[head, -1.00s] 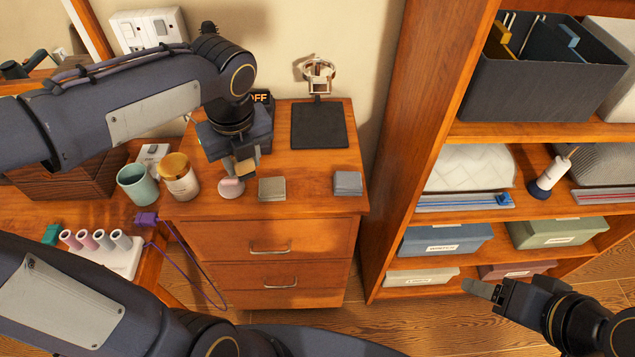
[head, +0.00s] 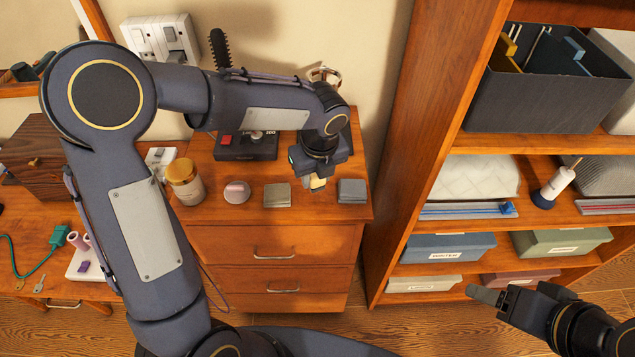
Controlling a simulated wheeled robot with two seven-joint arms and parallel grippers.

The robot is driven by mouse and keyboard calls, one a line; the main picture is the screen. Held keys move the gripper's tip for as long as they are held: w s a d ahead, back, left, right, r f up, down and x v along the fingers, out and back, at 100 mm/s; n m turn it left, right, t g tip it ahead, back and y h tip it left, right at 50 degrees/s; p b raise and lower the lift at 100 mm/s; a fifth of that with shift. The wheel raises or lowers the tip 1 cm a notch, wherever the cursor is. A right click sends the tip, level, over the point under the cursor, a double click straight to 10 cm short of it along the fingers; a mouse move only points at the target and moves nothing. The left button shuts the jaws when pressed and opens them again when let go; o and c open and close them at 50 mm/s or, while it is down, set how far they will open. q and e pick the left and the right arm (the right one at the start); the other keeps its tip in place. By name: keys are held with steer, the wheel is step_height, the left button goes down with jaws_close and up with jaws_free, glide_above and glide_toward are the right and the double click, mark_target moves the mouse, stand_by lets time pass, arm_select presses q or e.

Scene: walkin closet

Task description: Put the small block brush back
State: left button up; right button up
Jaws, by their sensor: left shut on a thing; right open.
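My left gripper (head: 311,181) is over the front of the dresser top, between a grey-green square block (head: 277,195) and a blue-grey square block (head: 351,190). It points down and is shut on a small tan piece (head: 318,184), which I take to be the small block brush. The fingers hide most of it, and I cannot tell whether it touches the dresser top (head: 216,216). My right gripper (head: 490,297) is open and empty, at the lower right in front of the shelves.
A pink round item (head: 237,192) and a gold-lidded jar (head: 186,182) stand left along the dresser. A dark box with a red button (head: 247,147) is behind. My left arm hides most of the black mat. Shelves (head: 404,150) rise at right.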

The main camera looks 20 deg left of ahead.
mark_target(317, 186)
arm_select(q)
steer(key=shift+w+d+f, duration=0.1)
steer(key=shift+f, duration=1.6)
steer(key=shift+f, duration=0.15)
steer(key=o, duration=1)
steer(key=shift+c, duration=0.2)
